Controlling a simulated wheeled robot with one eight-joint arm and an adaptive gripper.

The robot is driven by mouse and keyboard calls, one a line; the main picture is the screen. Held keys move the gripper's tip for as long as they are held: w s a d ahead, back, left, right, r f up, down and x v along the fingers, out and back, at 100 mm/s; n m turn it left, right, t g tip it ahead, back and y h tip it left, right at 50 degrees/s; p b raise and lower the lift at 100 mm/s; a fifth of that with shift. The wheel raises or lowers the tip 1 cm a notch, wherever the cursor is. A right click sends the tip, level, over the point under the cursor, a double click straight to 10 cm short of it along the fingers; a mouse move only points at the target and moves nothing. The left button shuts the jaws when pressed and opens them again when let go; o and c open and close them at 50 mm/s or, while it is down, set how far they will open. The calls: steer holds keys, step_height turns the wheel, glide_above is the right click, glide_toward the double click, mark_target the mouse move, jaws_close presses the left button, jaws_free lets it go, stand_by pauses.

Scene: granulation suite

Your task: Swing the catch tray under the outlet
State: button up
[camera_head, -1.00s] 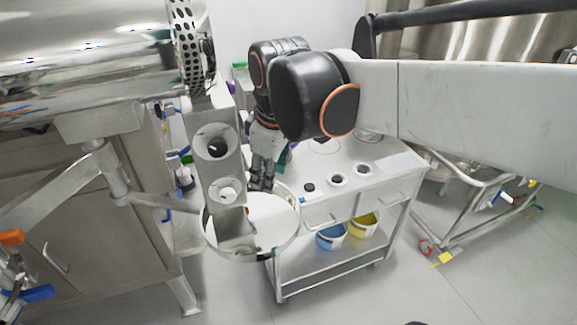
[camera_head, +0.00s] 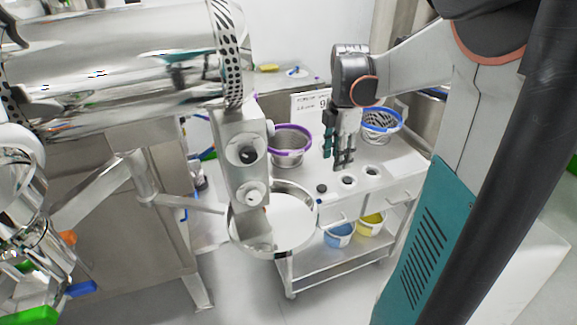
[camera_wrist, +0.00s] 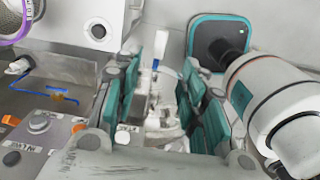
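The catch tray (camera_head: 292,226), a round shiny shallow pan with a raised rim, is in the middle of the head view. It lies below the lower end of the grey outlet housing (camera_head: 237,178), which has two round fittings on its face and overlaps the tray's left part in the picture. I cannot tell whether the two touch. My gripper (camera_head: 344,166) points down above the white cart, right of the tray and apart from it. In the wrist view my gripper (camera_wrist: 160,112) has its teal-padded fingers spread, with nothing held between them. The tray is not clearly visible there.
The white cart (camera_head: 405,170) carries a purple-rimmed bowl (camera_head: 290,150) and a blue-rimmed sieve (camera_head: 380,125). Blue (camera_head: 338,236) and yellow (camera_head: 370,224) buckets stand on its lower shelf. The large shiny drum (camera_head: 120,60) fills the upper left. Floor is clear in front.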

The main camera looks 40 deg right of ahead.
mark_target(332, 195)
step_height(332, 195, down, 14)
steer(key=b, duration=0.4)
steer(key=shift+s+d, duration=0.1)
steer(key=shift+d, duration=0.05)
jaws_close()
